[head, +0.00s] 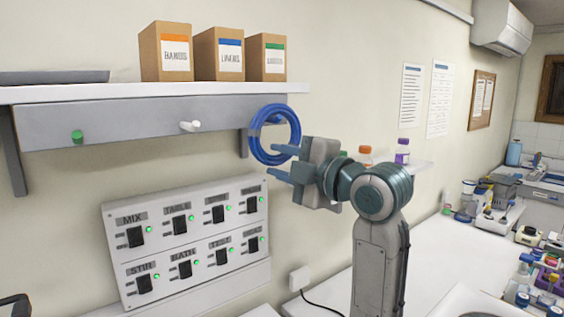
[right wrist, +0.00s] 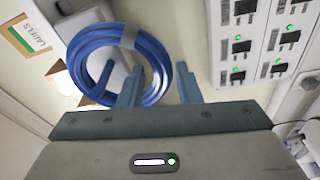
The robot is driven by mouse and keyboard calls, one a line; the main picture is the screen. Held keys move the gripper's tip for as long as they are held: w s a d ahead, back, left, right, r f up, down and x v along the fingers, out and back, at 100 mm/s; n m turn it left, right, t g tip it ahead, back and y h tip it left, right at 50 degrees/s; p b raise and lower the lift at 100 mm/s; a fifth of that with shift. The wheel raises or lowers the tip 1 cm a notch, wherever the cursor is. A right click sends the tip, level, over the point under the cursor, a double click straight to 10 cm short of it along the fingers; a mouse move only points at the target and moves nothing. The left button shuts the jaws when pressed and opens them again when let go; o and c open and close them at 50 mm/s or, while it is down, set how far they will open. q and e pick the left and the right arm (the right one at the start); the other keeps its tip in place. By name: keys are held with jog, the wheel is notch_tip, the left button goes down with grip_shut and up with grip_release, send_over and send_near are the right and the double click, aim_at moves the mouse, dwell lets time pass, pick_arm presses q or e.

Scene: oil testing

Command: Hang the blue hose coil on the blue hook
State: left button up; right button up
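The blue hose coil (head: 255,134) is a round ring upright at the right end of the grey peg board (head: 130,121). A grey band crosses the coil (right wrist: 88,47) in the right wrist view. My right gripper (head: 282,163) is open at the coil's lower edge. In the right wrist view its fingers (right wrist: 160,88) stand apart on either side of the hose, one inside the ring and one outside. My left gripper is not in view.
A green peg (head: 77,136) and a white peg (head: 190,126) stick out of the board. Above is a shelf (head: 110,94) with several boxes (head: 165,52). A switch panel (head: 190,235) is below. A small shelf with bottles (head: 402,152) stands behind my right arm.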

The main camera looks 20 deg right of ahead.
jog(key=shift+o, duration=1.4)
jog(key=shift+s, duration=0.1)
jog(key=shift+s+d+f+b, duration=0.1)
jog(key=shift+s+d+b, duration=0.1)
jog(key=shift+s+b, duration=0.1)
jog(key=b+v, duration=0.3)
jog(key=v, duration=0.7)
jog(key=shift+b, duration=0.35)
